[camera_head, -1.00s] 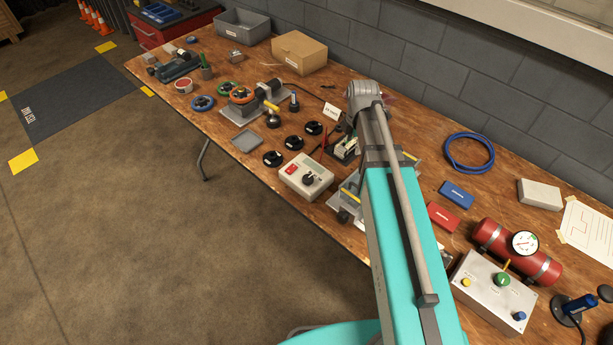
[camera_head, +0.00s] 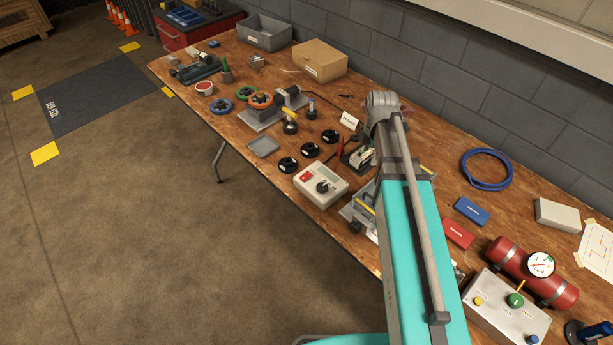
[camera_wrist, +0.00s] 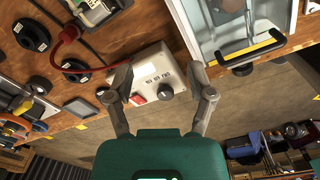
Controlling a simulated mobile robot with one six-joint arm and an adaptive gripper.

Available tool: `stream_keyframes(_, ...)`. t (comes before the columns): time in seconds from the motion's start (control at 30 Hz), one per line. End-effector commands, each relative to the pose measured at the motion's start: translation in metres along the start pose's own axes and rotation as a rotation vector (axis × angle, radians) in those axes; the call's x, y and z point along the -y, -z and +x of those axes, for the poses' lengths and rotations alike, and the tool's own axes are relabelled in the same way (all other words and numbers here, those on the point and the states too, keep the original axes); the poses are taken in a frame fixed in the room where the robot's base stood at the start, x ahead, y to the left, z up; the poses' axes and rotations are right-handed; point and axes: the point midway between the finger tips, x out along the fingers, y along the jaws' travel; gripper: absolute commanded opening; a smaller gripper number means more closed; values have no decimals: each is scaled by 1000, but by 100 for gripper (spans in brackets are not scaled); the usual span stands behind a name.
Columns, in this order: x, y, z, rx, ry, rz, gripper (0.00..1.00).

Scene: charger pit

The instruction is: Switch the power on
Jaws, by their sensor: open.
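An off-white control box (camera_head: 320,184) with a red switch (camera_head: 305,176) and a black knob (camera_head: 323,187) sits near the table's front edge, left of my arm. In the wrist view the same box (camera_wrist: 147,78) lies between and just beyond my fingers. Its red switch (camera_wrist: 138,99) is nearer the left finger and its knob (camera_wrist: 166,92) nearer the right. The switch's position is too small to tell. My gripper (camera_wrist: 160,75) is open and empty. Whether a finger touches the box is not clear. In the head view my gripper is hidden behind my arm.
Black discs (camera_head: 288,164) and a red cable (camera_wrist: 68,35) lie beside the box. A second control box (camera_head: 507,306) and a red cylinder (camera_head: 533,272) are at lower right.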

Motion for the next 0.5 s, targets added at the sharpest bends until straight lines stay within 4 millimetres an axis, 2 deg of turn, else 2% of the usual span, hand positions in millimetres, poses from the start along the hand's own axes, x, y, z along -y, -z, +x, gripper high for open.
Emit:
stream_keyframes(0.03, 0, 0, 0, 0, 0, 0, 70)
stream_keyframes(0.07, 0, 0, 0, 0, 0, 0, 64)
stream_keyframes(0.27, -5, 6, -3, -11, 3, -21, 27)
stream_keyframes(0.4, -16, 22, -8, -37, 14, -74, 1)
stream_keyframes(0.5, -28, 39, -14, -67, 23, -133, 0)
